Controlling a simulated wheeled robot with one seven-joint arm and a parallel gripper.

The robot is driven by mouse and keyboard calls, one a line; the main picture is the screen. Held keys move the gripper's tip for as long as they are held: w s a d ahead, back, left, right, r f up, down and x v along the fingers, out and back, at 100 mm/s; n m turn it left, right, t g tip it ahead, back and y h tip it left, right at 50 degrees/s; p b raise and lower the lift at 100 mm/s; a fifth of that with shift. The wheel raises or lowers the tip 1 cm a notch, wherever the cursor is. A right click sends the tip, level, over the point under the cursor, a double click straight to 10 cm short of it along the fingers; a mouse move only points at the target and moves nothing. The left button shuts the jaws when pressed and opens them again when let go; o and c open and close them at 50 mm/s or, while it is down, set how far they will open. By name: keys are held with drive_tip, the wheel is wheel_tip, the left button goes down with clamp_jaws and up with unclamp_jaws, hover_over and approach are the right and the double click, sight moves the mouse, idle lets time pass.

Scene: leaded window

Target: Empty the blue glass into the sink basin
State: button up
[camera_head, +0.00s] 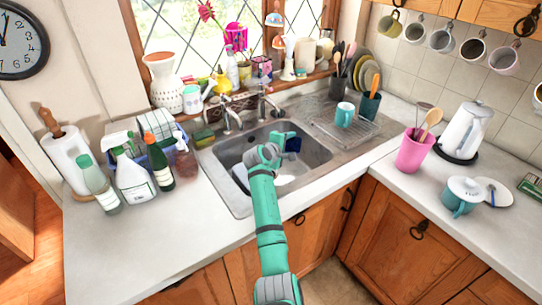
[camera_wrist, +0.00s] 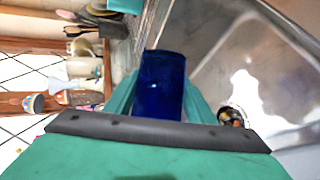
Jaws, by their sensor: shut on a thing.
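My gripper (camera_head: 282,140) is over the sink basin (camera_head: 318,157), near its back edge, in the head view. It is shut on the blue glass (camera_head: 294,145), which shows as a small dark blue shape beside the jaws. In the wrist view the blue glass (camera_wrist: 162,85) sits between the two green fingers (camera_wrist: 160,95). The basin's metal (camera_wrist: 215,65) fills the right of that view. The wrist picture is turned sideways, with sill objects lying on their sides. I cannot tell the glass's exact tilt or see its contents.
A teal mug (camera_head: 345,114) stands on the drainer rack right of the basin. The tap (camera_head: 264,103) is close behind my gripper. Bottles (camera_head: 160,165) stand left of the sink. A pink utensil pot (camera_head: 414,152) stands on the right counter. The front left counter is clear.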

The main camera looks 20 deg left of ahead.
drive_tip(key=shift+w+d+r, duration=0.1)
drive_tip(key=shift+d+r, duration=0.1)
drive_tip(key=shift+a+r+n+t+h+p, duration=0.2)
drive_tip(key=shift+r+n+t+h+p, duration=0.1)
drive_tip(key=shift+n+h, duration=0.25)
idle(0.5)
